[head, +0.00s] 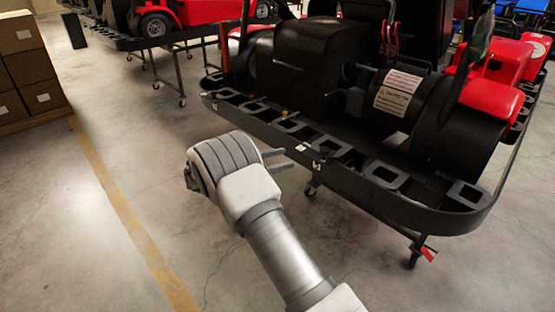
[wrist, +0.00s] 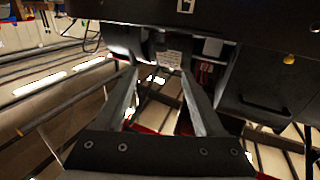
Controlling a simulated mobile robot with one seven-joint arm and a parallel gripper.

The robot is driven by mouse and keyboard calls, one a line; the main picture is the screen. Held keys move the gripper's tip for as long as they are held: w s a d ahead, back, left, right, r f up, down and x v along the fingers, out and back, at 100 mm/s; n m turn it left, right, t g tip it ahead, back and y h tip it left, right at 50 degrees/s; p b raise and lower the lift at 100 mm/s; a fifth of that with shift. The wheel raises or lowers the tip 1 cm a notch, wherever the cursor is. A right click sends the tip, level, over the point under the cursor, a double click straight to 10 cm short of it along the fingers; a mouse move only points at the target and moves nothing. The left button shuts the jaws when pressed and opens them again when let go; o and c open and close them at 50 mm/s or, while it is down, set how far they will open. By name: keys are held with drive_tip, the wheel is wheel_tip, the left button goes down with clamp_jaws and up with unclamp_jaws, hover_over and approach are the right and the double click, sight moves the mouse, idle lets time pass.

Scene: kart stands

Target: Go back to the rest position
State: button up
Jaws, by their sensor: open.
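My gripper (head: 277,159) shows in the head view at the end of my arm, in front of the near kart on its stand. Its two fingers point to the right, toward the black bumper rail, with no clear contact. In the wrist view my gripper (wrist: 158,74) has its two grey fingers apart with nothing held between them. Dark kart parts and a white label (wrist: 168,58) show beyond the fingertips.
The near red and black kart (head: 340,70) rests on a wheeled stand with a dark bumper rail (head: 350,178). Another kart (head: 185,15) stands behind at the upper left. Cardboard boxes (head: 28,65) are stacked at the left. The concrete floor with a yellow line (head: 130,225) is clear at left.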

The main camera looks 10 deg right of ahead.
idle(0.3)
drive_tip(key=w+d+r+n+t+y+p, duration=0.1)
drive_tip(key=w+r+n+t+y+p, duration=0.25)
drive_tip(key=r, duration=0.65)
drive_tip(key=w+r+n+t+y, duration=0.1)
drive_tip(key=w+r+t+y, duration=0.2)
drive_tip(key=w+r+t, duration=0.5)
drive_tip(key=s+a+r+n+y+p, duration=0.1)
drive_tip(key=s+a+r+n+y, duration=0.15)
drive_tip(key=s+r+y, duration=0.35)
drive_tip(key=s+a+r+n+y+p, duration=0.1)
drive_tip(key=s+r+n+y+p, duration=0.2)
drive_tip(key=r, duration=0.5)
drive_tip(key=s+a+n+g+y+p, duration=0.1)
drive_tip(key=s+n+g+y, duration=0.35)
drive_tip(key=s, duration=1.25)
drive_tip(key=s+d+f+g+h+p, duration=0.1)
drive_tip(key=s+d+f+g, duration=0.1)
drive_tip(key=s, duration=0.9)
drive_tip(key=s+d+f+n+g+h+p, duration=0.1)
drive_tip(key=s+d+f, duration=0.3)
drive_tip(key=s, duration=0.7)
drive_tip(key=shift+d+f+g+p, duration=0.15)
drive_tip(key=shift+f+g+p, duration=0.2)
drive_tip(key=shift+g, duration=0.55)
